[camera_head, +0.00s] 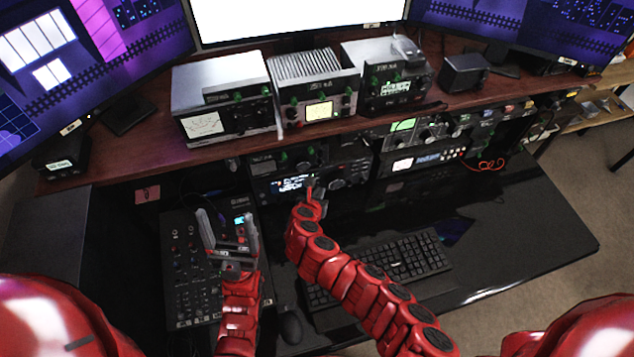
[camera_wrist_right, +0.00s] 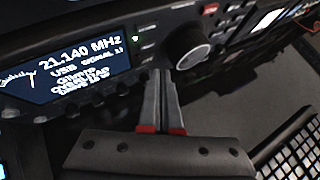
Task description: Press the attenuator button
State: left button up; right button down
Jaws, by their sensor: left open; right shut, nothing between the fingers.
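The black radio (camera_head: 335,179) with a lit display (camera_head: 292,185) sits under the shelf. In the right wrist view its display (camera_wrist_right: 68,60) reads 21.140 MHz, with a large round knob (camera_wrist_right: 187,48) to its right. Small buttons and knobs line its front; I cannot tell which is the attenuator button. My right gripper (camera_head: 313,190) is shut and empty, its tips close in front of the radio. In the right wrist view the shut fingers (camera_wrist_right: 163,76) point at the panel's lower edge, between display and knob; contact is unclear. My left gripper (camera_head: 227,216) is open and empty above the mixer.
A mixer (camera_head: 180,270) lies at the left of the black desk, with a keyboard (camera_head: 410,258) and mouse (camera_head: 290,328) nearby. More radios (camera_head: 222,100) stand on the wooden shelf above. The desk's right side (camera_head: 530,230) is clear.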

jog(key=shift+w, duration=0.15)
jog(key=shift+w+a, duration=0.1)
jog(key=shift+w, duration=0.2)
jog(key=shift+w+a, duration=0.15)
jog(key=shift+w, duration=0.2)
dwell(0.6)
dwell(0.4)
jog(key=shift+s+d, duration=0.25)
jog(key=shift+s, duration=0.55)
